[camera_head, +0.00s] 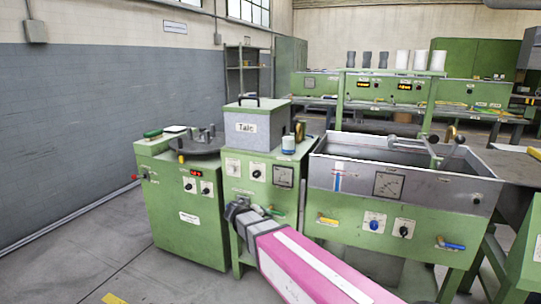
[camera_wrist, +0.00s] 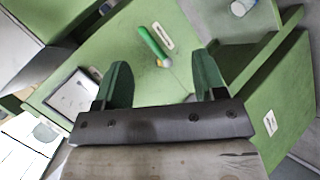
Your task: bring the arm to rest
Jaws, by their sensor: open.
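My gripper (camera_wrist: 162,62) is open in the wrist view, its two dark green fingers spread apart with nothing held between them. Beyond the fingers is a green machine surface with a green-handled item (camera_wrist: 153,45) and a small label (camera_wrist: 163,35). In the head view my pink and grey arm reaches up from the bottom edge. Its dark end, with my gripper (camera_head: 237,209), is in front of the middle green machine (camera_head: 240,185). The fingers are too small there to make out.
The middle machine carries a grey Talc box (camera_head: 246,128) and a white-blue cup (camera_head: 288,144). A green cabinet (camera_head: 190,220) with a round plate stands left. A grey trough (camera_head: 400,172) is on the right machine. Floor (camera_head: 60,245) at left is mostly clear.

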